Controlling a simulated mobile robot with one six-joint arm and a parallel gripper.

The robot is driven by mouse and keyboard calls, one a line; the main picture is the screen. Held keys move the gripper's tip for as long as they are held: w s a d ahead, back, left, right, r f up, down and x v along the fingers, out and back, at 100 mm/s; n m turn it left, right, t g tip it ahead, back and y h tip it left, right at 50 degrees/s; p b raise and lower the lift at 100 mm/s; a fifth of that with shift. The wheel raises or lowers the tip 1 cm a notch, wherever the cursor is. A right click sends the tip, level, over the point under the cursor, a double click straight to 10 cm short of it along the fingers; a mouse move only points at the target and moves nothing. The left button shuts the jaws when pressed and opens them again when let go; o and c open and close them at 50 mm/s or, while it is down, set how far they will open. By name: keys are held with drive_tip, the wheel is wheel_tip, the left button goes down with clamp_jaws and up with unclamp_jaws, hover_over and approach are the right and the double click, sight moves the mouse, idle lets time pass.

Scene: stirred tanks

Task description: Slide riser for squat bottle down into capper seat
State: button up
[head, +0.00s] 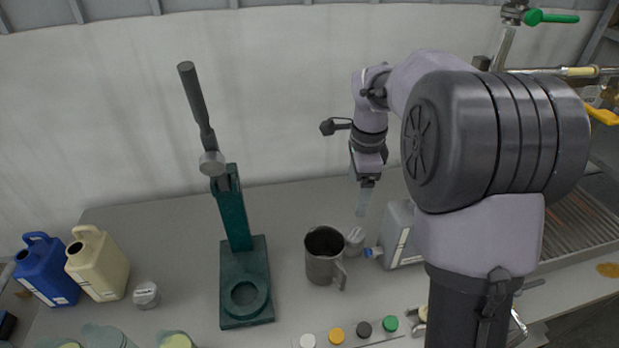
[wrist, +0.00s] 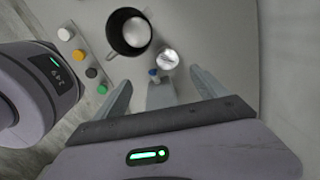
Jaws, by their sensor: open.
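The dark green lever capper (head: 233,215) stands left of centre in the head view. Its round seat (head: 244,296) is a ring in the base and looks empty. I cannot tell for sure which thing is the riser. A small silvery round piece (head: 354,240) stands beside the steel mug, and it also shows in the wrist view (wrist: 168,60). A similar one (head: 146,294) stands left of the capper. My gripper (head: 362,210) is open and empty, above the table behind the mug. In the wrist view my gripper (wrist: 160,77) has its fingers apart, with the silvery piece just beyond the tips.
The steel mug (head: 322,265) stands in the middle. A grey blue-capped bottle (head: 402,238) is right of it. Coloured caps (head: 363,328) lie in front. Blue (head: 45,270) and cream (head: 97,265) jugs stand at left. The table behind the mug is clear.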

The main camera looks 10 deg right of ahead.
wheel_tip(320, 180, down, 4)
drive_tip(key=w+m, duration=0.2)
drive_tip(key=b, duration=0.5)
hover_over(354, 233)
drive_tip(key=shift+g, duration=0.3)
drive_tip(key=f, duration=1)
drive_tip(key=shift+s+a+f, duration=0.3)
drive_tip(key=shift+s+a, duration=0.05)
drive_tip(key=f, duration=0.2)
drive_tip(key=f+b, duration=0.1)
drive_tip(key=f, duration=0.1)
drive_tip(key=d+f+b, duration=0.1)
drive_tip(key=f, duration=0.1)
drive_tip(key=shift+w, duration=0.25)
drive_tip(key=shift+a+r, duration=0.1)
drive_tip(key=shift+c, duration=1.1)
clamp_jaws()
drive_tip(key=shift+r, duration=0.15)
